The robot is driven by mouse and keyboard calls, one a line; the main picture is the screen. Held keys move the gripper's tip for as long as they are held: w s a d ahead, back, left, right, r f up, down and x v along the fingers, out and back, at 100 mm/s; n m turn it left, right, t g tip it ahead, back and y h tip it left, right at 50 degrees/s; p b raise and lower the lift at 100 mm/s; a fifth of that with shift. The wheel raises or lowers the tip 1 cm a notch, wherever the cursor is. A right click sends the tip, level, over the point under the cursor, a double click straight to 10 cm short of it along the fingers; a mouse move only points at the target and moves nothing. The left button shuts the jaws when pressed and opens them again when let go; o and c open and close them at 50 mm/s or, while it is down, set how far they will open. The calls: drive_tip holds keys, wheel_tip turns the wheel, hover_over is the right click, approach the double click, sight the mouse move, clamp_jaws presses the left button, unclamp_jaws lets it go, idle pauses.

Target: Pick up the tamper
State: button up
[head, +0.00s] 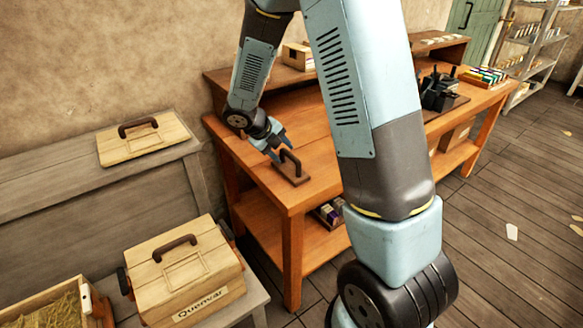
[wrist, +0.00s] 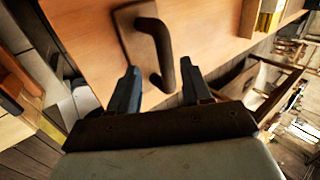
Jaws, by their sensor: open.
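The tamper (head: 293,174) is a dark brown flat block with a dark arched handle, resting on the orange wooden workbench (head: 310,200) near its left front corner. In the wrist view the tamper's handle (wrist: 163,52) stands up from its plate, just beyond my fingertips. My gripper (head: 279,147) is open at the tamper's far left side in the head view. In the wrist view my gripper (wrist: 161,78) has its two fingers spread, with the near end of the handle around the gap between them. I cannot tell whether either finger touches it.
A wooden lid with a handle (head: 144,138) lies on the grey bench at left. A handled box labelled Quenvar (head: 182,270) stands at front left. A small box (head: 298,56) sits on the workbench's back shelf. A black device (head: 438,92) stands at the workbench's far right.

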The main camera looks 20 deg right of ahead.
sight(288, 154)
drive_tip(key=x, duration=0.5)
drive_tip(key=shift+s+d+r, duration=0.1)
drive_tip(key=shift+d+r, duration=0.15)
drive_tip(key=shift+d, duration=0.05)
clamp_jaws()
